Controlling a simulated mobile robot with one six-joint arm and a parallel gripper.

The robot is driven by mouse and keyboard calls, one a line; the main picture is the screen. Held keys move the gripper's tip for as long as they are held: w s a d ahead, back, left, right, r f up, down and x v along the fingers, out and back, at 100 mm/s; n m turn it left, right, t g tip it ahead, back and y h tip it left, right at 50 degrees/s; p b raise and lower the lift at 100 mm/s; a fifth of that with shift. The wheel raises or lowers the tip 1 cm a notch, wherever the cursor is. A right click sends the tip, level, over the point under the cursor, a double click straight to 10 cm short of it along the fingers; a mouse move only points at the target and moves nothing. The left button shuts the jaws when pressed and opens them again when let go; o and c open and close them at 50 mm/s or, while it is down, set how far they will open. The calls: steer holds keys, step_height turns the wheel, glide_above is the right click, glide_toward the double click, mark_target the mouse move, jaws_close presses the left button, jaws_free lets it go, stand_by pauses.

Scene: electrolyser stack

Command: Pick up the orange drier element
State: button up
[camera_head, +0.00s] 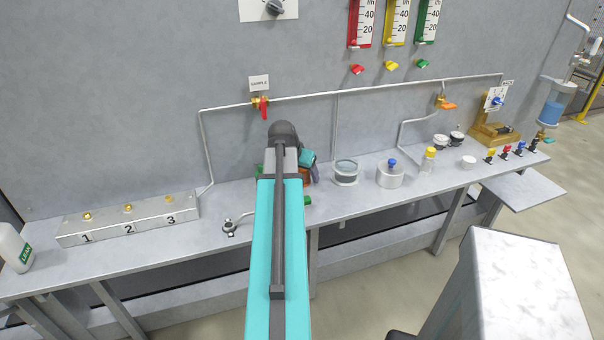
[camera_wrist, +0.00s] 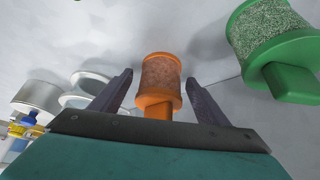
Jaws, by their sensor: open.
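The orange drier element (camera_wrist: 161,78), a short cylinder with orange end caps, a reddish-brown grainy middle and an orange tab, shows in the wrist view. My gripper (camera_wrist: 160,80) is open, with one dark finger on each side of the element and a visible gap on both sides. I cannot tell how far the fingertips reach down beside it. In the head view my own arm hides most of the element and the gripper.
A green drier element (camera_wrist: 268,38) stands close on the right in the wrist view. A numbered block (camera_head: 130,218) and a wrench (camera_head: 230,228) lie to the left.

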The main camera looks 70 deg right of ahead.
stand_by(0.4)
steer(key=c, duration=1.2)
steer(key=shift+r, duration=0.15)
step_height(320, 180, up, 28)
steer(key=b, duration=0.4)
steer(key=shift+s, duration=0.1)
stand_by(0.5)
